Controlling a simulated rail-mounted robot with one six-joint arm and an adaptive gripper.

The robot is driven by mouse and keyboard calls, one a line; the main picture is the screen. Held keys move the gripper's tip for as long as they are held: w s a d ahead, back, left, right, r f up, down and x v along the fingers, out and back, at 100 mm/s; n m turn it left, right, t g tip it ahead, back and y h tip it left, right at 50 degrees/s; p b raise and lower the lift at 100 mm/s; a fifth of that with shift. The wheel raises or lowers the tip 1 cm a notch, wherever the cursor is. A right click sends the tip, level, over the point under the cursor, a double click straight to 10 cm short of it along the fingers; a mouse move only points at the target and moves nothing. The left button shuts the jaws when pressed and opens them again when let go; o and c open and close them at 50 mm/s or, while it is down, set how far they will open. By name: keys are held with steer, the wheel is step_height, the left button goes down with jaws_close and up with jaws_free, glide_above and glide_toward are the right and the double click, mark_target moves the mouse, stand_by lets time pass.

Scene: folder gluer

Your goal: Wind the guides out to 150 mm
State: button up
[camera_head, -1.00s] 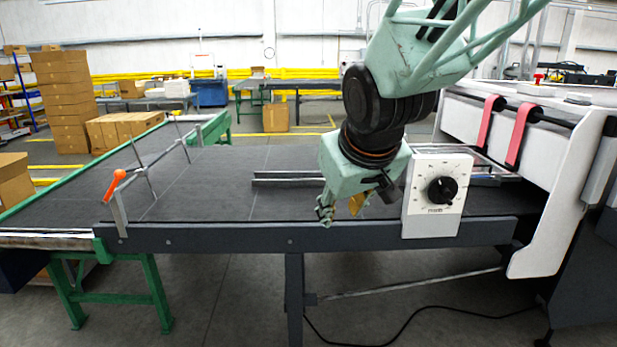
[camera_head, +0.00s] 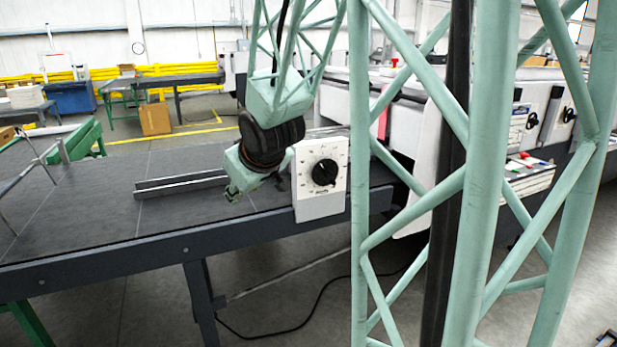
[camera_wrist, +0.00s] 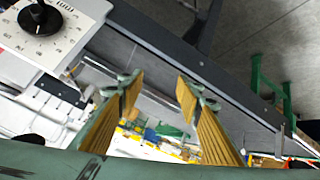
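The white dial panel (camera_head: 308,206) with a black knob (camera_head: 324,173) is fixed on the near side of the dark table. Its printed scale is too small to read in the head view. The panel (camera_wrist: 52,43) and knob (camera_wrist: 41,18) also show at the upper left of the wrist view. My gripper (camera_head: 238,190) hangs just left of the panel, apart from it. In the wrist view its two yellow-padded fingers (camera_wrist: 158,85) are spread with nothing between them. The metal guide rails (camera_head: 180,186) lie across the table behind my gripper, partly hidden.
The dark table (camera_head: 110,190) is clear left of the guides. A thin rod frame (camera_head: 25,170) stands at its left. The white machine housing (camera_head: 425,120) is on the right, partly behind my green lattice column. A cable (camera_head: 300,320) lies on the floor.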

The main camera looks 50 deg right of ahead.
steer(key=w+d+f+t+p, duration=0.1)
steer(key=w+d+f, duration=0.2)
steer(key=d, duration=0.8)
steer(key=m+t+h+p, duration=0.2)
steer(key=t+h+p, duration=0.2)
steer(key=t, duration=0.2)
glide_toward(330, 176)
steer(key=s+a, duration=0.2)
steer(key=shift+s+d+f, duration=0.1)
steer(key=shift+s+f, duration=0.2)
steer(key=shift+s, duration=0.45)
steer(key=shift+w+d, duration=0.1)
steer(key=shift+w, duration=0.05)
steer(key=shift+r+x, duration=0.15)
steer(key=shift+x, duration=3.2)
steer(key=shift+r+x, duration=0.2)
steer(key=shift+x, duration=3.2)
steer(key=shift+c, duration=0.2)
